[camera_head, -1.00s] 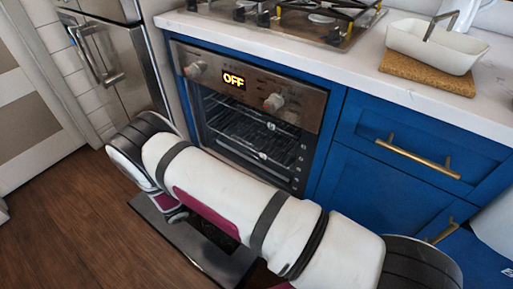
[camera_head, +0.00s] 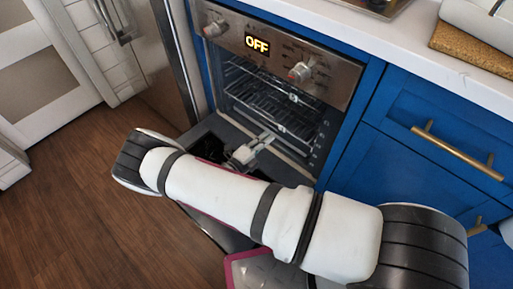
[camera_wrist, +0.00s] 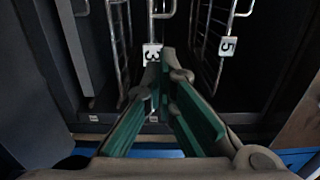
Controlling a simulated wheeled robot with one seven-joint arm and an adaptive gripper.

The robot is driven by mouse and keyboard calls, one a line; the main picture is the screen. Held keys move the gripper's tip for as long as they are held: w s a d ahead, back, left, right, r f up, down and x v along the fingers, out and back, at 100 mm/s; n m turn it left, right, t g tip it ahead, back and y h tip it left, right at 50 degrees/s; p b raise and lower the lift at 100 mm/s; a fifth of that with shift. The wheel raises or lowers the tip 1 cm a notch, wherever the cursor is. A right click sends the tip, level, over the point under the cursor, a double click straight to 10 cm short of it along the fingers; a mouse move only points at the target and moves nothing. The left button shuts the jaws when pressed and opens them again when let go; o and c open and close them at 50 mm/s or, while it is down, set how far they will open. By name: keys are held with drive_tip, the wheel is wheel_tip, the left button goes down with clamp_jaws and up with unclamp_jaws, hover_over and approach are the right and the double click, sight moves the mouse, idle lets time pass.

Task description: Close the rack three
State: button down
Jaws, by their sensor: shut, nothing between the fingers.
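The oven (camera_head: 340,83) has its door (camera_head: 207,127) folded down and wire racks inside. In the wrist view, rack three (camera_wrist: 166,15) carries a white tag (camera_wrist: 152,53) reading 3, just beyond my fingertips. How far this rack is pulled out is hard to tell. My gripper (camera_wrist: 165,58) is shut and empty, its green-padded fingers meeting at the tips close to the tag; whether they touch it is unclear. In the head view my gripper (camera_head: 254,148) is above the open door, in front of the oven cavity. The rack tags there are too small to read.
Another rack (camera_wrist: 232,12) bears a tag (camera_wrist: 227,46) reading 5 beside rack three. Blue cabinets with a brass-handled drawer (camera_head: 455,152) stand right of the oven, a steel fridge (camera_head: 165,60) to the left. The wooden floor (camera_head: 75,215) at left is clear.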

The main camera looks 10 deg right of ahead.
sight(280, 126)
drive_tip(key=shift+b+x, duration=0.45)
drive_tip(key=shift+x, duration=2.25)
drive_tip(key=x, duration=0.5)
drive_tip(key=shift+f+b, duration=0.1)
drive_tip(key=shift+b, duration=0.3)
drive_tip(key=shift+w+d, duration=0.2)
drive_tip(key=p+v, duration=0.2)
drive_tip(key=v, duration=1.2)
drive_tip(key=shift+s+a, duration=0.15)
